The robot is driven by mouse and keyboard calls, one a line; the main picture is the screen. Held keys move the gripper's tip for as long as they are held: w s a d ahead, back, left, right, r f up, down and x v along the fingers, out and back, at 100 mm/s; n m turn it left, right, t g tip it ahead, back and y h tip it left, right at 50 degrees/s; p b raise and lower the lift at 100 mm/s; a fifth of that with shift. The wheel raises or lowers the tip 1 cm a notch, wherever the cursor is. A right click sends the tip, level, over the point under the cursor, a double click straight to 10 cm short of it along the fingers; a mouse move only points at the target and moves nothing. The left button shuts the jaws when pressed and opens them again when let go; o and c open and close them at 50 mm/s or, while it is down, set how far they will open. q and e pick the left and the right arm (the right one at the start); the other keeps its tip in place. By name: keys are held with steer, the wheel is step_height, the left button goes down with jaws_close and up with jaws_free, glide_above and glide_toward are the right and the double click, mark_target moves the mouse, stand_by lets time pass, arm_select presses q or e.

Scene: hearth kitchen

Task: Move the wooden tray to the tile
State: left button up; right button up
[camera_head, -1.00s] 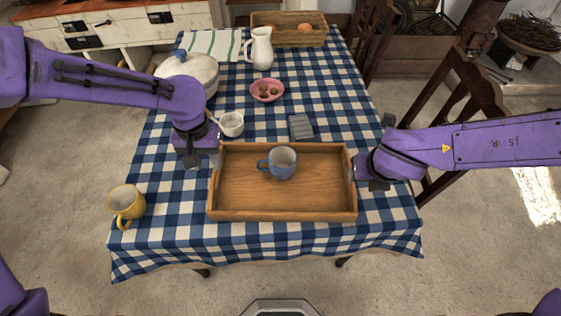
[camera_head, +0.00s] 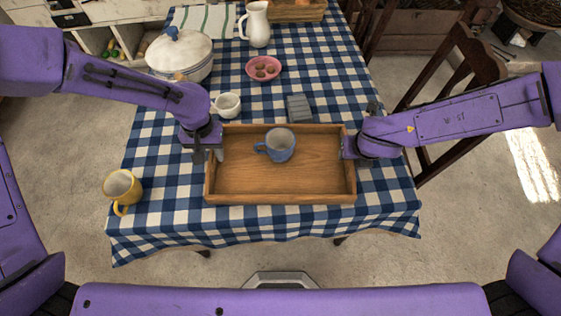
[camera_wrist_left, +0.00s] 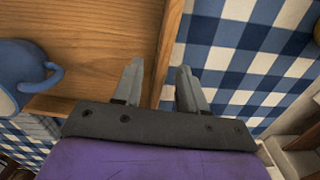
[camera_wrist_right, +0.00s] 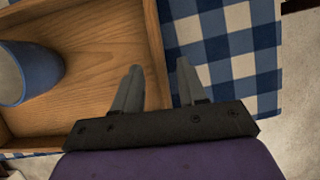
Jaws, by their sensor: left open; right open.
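The wooden tray (camera_head: 235,188) lies on the checked cloth at the near part of the table, with a blue mug (camera_head: 281,146) standing in it. My left gripper (camera_head: 207,154) is open at the tray's left end; in the left wrist view its fingers (camera_wrist_left: 160,82) lie either side of the end wall, with a gap. My right gripper (camera_head: 348,149) is open at the right end; in the right wrist view its fingers (camera_wrist_right: 160,80) also straddle the wall. A small grey ridged square (camera_head: 299,108), perhaps the tile, lies just behind the tray.
A yellow mug (camera_head: 122,188) stands left of the tray. A white cup (camera_head: 228,105), a pink bowl (camera_head: 264,68), a white pot (camera_head: 180,56) and a white jug (camera_head: 257,25) stand behind. A chair (camera_head: 455,85) is at the right.

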arm_select(q)
steer(key=shift+f, duration=1.4)
arm_select(e)
steer(key=shift+x, duration=1.4)
arm_select(q)
jaws_close()
arm_select(e)
jaws_close()
steer(key=shift+r, duration=0.1)
